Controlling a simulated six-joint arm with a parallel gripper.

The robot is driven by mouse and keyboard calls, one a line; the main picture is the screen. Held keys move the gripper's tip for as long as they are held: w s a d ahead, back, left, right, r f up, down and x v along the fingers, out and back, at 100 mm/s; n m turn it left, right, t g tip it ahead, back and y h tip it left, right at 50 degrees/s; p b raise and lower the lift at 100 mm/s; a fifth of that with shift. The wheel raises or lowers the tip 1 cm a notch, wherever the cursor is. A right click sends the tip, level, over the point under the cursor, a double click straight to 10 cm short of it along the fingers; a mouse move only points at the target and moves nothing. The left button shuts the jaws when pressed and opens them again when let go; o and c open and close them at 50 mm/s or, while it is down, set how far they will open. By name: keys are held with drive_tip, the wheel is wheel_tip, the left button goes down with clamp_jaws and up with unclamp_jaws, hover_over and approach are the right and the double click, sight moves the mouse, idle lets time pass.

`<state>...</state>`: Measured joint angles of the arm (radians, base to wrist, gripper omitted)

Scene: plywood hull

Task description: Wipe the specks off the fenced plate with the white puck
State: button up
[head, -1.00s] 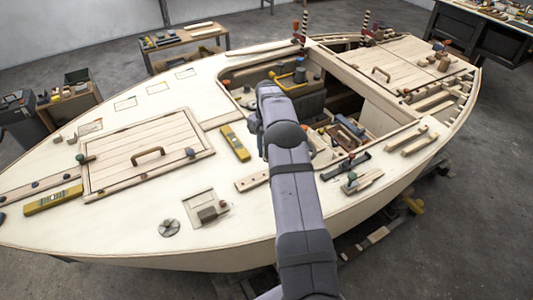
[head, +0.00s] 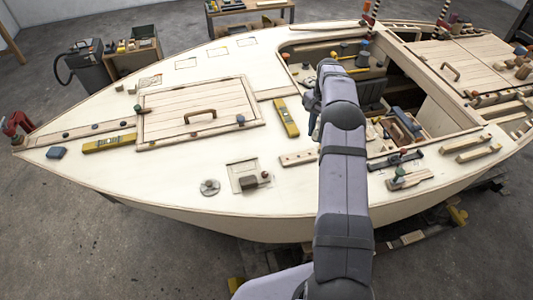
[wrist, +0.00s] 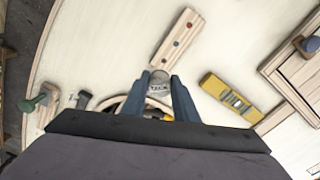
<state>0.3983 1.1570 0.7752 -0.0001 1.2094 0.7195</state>
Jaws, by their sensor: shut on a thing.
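My gripper (wrist: 161,78) is shut on a round, pale grey-white puck (wrist: 158,88) with dark lettering, seen between its two blue fingers in the wrist view. In the head view my gripper (head: 314,125) is partly hidden behind my arm, beside the cockpit opening, and the puck cannot be made out there. A pale square plate (head: 236,172) with a small dark block on it lies on the near deck, left of my arm. I cannot tell whether this is the fenced plate, and no specks can be made out.
A yellow level (head: 287,117) lies left of my gripper, and a drilled wooden strip (head: 298,158) lies nearer. A hatch with a handle (head: 200,113) and a round grey fitting (head: 210,187) are further left. Tools crowd the cockpit edge.

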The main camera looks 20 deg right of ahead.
drive_tip(key=w+a+r+n, duration=0.2)
drive_tip(key=w+a+n, duration=0.15)
drive_tip(key=a, duration=1.05)
drive_tip(key=s+a+f+n, duration=0.1)
drive_tip(key=a+f+n, duration=0.2)
drive_tip(key=a, duration=0.6)
drive_tip(key=shift+s+a+f+n, duration=0.2)
drive_tip(key=shift+s+n, duration=0.2)
drive_tip(key=shift+n, duration=0.85)
drive_tip(key=shift+d, duration=0.1)
